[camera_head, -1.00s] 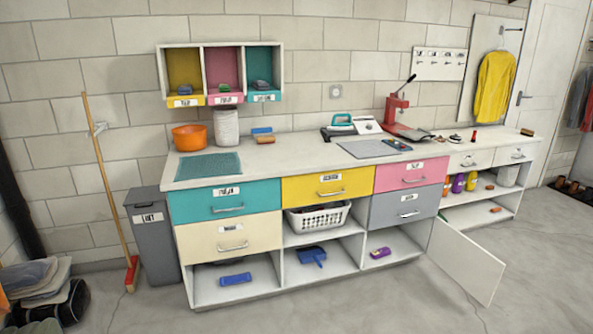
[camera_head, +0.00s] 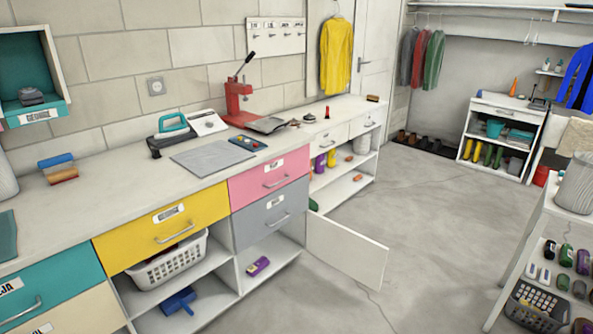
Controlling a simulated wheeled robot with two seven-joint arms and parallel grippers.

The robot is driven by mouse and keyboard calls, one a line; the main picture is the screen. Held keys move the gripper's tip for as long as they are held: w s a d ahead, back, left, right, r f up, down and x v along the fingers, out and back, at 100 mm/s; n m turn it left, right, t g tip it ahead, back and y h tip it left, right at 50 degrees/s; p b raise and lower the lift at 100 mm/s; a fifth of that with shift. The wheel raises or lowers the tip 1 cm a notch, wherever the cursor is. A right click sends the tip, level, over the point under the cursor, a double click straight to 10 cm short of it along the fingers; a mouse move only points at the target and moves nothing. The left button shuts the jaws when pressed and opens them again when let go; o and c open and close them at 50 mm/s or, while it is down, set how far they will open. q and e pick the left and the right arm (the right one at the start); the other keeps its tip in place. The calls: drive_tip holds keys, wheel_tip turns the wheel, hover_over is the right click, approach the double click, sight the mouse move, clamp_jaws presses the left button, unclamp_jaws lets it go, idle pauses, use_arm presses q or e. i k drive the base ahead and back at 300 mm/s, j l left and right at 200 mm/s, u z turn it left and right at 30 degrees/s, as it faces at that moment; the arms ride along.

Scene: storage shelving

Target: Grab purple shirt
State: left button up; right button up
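No purple shirt shows clearly in the head view. Hanging clothes in view are a yellow shirt (camera_head: 336,57) on the wall by the door, and grey (camera_head: 408,58), red (camera_head: 421,58) and green (camera_head: 434,60) garments on a rail in the back alcove. A blue garment (camera_head: 577,77) hangs at the far right edge, partly cut off. Neither of my grippers is in view.
A long workbench (camera_head: 120,197) with coloured drawers runs along the left wall. An open cabinet door (camera_head: 347,249) juts into the floor. A white shelf unit (camera_head: 545,215) stands at the right. The grey floor (camera_head: 430,225) between them is clear.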

sight(258, 266)
drive_tip(key=i+l, duration=0.1)
drive_tip(key=i, duration=0.35)
drive_tip(key=i+l, duration=0.1)
drive_tip(key=i, duration=0.3)
drive_tip(key=z, duration=0.05)
